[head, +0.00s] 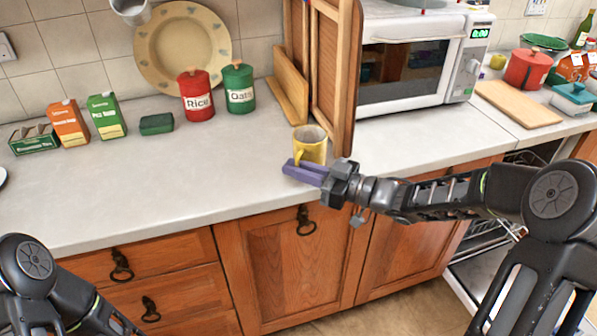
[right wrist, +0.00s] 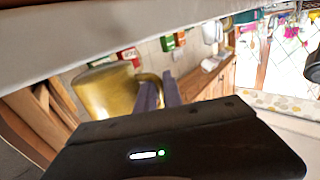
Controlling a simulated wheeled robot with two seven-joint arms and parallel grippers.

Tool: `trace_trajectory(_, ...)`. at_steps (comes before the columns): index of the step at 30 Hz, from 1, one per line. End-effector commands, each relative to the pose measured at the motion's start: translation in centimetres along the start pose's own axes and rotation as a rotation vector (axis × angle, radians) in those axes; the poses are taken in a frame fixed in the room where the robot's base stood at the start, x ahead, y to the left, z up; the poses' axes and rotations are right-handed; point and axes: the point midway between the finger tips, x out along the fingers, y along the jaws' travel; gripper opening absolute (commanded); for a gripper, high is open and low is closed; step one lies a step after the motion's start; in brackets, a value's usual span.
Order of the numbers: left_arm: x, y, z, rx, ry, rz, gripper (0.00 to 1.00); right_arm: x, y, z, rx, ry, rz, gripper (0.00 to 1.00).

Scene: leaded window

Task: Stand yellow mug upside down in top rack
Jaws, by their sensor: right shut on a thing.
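The yellow mug (head: 311,152) is upright, its opening facing up, over the counter in front of a wooden cabinet door. My right gripper (head: 305,171) reaches it from the right. Its purple fingers are shut on the mug's handle side. The right wrist view shows the mug (right wrist: 105,92) next to the fingers (right wrist: 160,94), with the handle at them. I cannot tell if its base touches the counter. A dishwasher rack (head: 490,232) shows at lower right, partly hidden by my right arm. My left gripper is out of view; only part of its arm shows at lower left.
The counter (head: 180,185) is clear at front left. Rice (head: 196,97) and oats (head: 239,88) canisters stand at the back. The wooden door (head: 333,65) stands close behind the mug. A microwave (head: 415,60) and a cutting board (head: 517,103) are further right.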

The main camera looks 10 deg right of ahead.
Motion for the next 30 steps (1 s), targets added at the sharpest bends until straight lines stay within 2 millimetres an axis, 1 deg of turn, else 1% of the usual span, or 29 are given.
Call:
trace_trajectory(1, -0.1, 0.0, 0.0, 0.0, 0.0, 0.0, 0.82, 0.1, -0.1, -1.1, -0.007, 0.003, -0.001, 0.0)
trace_trajectory(6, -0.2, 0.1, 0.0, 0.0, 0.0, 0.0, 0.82, 0.1, 0.0, -4.6, -0.008, 0.003, -0.001, 0.0)
trace_trajectory(9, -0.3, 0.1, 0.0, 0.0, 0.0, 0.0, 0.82, 0.1, -0.1, -6.4, -0.008, 0.002, -0.002, 0.0)
trace_trajectory(12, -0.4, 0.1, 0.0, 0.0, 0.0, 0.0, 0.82, 0.1, -0.1, -7.6, -0.005, 0.002, -0.002, 0.0)
trace_trajectory(16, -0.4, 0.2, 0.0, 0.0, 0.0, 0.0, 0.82, 0.0, -0.1, -8.3, -0.002, 0.002, -0.002, 0.0)
trace_trajectory(30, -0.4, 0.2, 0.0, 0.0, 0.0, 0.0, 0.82, 0.0, 0.0, -8.3, -0.002, 0.002, -0.001, 0.0)
